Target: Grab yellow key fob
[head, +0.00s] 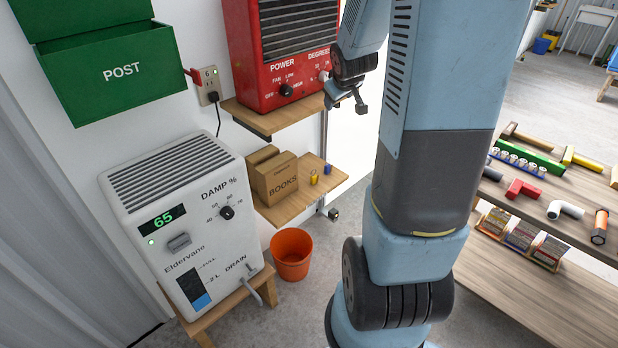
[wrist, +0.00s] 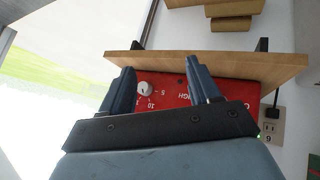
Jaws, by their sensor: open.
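A small yellow object (head: 314,177), which looks like the yellow key fob, sits on the lower wooden shelf (head: 287,207), right of the cardboard boxes. A small blue object (head: 327,169) stands just right of and behind it. My gripper (head: 346,104) is open and empty, up and to the right of the yellow object, beside the red heater. In the wrist view my gripper (wrist: 160,70) has its two fingers apart in front of the heater's dial face (wrist: 170,92) and the wooden shelf (wrist: 205,65). The yellow object is not seen in the wrist view.
The red heater (head: 285,50) stands on the upper shelf (head: 262,122), above the lower one. Cardboard boxes (head: 275,186) fill the lower shelf's left part. A tool-laden rack (head: 530,285) is at right.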

